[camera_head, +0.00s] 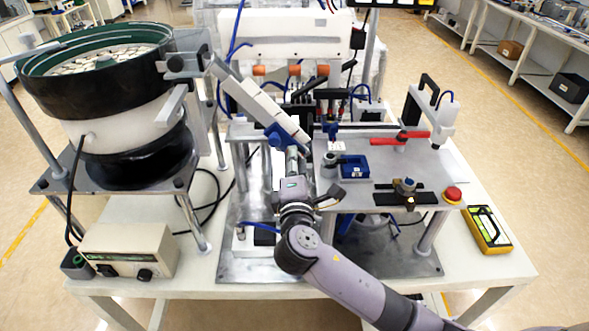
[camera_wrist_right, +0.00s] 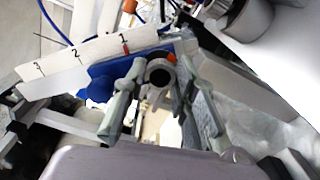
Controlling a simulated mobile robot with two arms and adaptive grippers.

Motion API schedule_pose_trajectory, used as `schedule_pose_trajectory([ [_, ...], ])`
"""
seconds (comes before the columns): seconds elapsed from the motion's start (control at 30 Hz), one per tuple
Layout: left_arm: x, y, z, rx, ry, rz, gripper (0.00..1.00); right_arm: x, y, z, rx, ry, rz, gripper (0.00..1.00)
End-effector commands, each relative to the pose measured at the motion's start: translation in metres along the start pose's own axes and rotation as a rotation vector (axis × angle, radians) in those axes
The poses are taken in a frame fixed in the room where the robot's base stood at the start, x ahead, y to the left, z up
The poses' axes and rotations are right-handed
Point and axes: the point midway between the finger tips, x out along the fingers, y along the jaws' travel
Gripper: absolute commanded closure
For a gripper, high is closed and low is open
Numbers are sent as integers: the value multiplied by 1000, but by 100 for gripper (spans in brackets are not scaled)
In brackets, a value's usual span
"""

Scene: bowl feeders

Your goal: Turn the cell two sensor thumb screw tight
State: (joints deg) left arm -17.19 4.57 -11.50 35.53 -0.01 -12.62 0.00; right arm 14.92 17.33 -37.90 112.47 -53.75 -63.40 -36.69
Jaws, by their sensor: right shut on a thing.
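My right gripper (camera_head: 293,160) reaches up from the front to the lower end of a sloping white chute (camera_head: 262,105). In the right wrist view its two grey fingers (camera_wrist_right: 158,90) are shut on a grey round part with a dark hole, which looks like the sensor thumb screw (camera_wrist_right: 158,71). The screw lies in front of a blue bracket (camera_wrist_right: 103,83), below the chute (camera_wrist_right: 95,50) marked 1, 2 and 3. The blue bracket also shows in the head view (camera_head: 279,138). I cannot tell how tight the screw is. My left gripper is not in view.
A bowl feeder (camera_head: 95,85) stands at the left, above a control box (camera_head: 128,251). Right of my gripper, a raised plate (camera_head: 440,165) carries a blue block (camera_head: 354,167), a red bar (camera_head: 400,138) and a red button (camera_head: 453,194). A yellow device (camera_head: 487,230) lies at the table's right.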

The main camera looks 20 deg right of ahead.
Motion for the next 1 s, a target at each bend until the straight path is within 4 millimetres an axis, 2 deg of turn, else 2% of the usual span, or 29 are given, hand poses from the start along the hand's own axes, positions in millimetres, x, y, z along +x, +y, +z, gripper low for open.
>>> schedule_pose_trajectory([
  [0.1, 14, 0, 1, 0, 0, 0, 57, -1, -6, -2, 117, 0, -6, 100],
  [0.6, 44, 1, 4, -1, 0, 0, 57, 0, -5, -1, 554, -1, -6, 100],
  [1.0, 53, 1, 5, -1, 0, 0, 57, 0, -3, -1, 734, -2, -6, 100],
])
